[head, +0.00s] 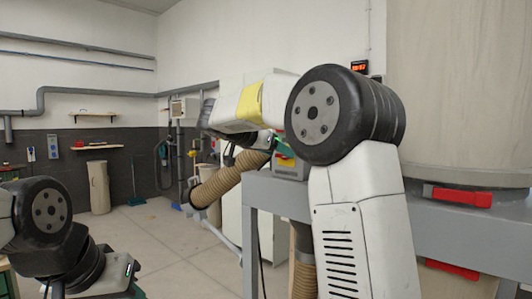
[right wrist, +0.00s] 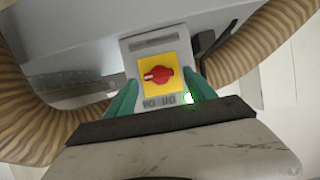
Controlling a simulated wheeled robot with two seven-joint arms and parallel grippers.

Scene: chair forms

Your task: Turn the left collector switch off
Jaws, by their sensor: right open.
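The collector switch is a red rotary knob (right wrist: 157,75) on a yellow plate (right wrist: 171,60), on a grey box (right wrist: 151,44). The knob lies roughly level in the right wrist view, with a white mark at its left end. The box also shows in the head view (head: 290,169), partly hidden by my right arm. My right gripper (right wrist: 161,80) is open, its teal fingers on either side of the knob; contact is unclear. My left arm shows at the left edge, but its gripper is out of view.
A grey steel frame (head: 455,235) carries a large pale filter bag (head: 460,90) with red clamps (head: 462,196) at right. A ribbed tan hose (head: 232,178) hangs beside the box. Open tiled floor (head: 165,240) lies left of the frame.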

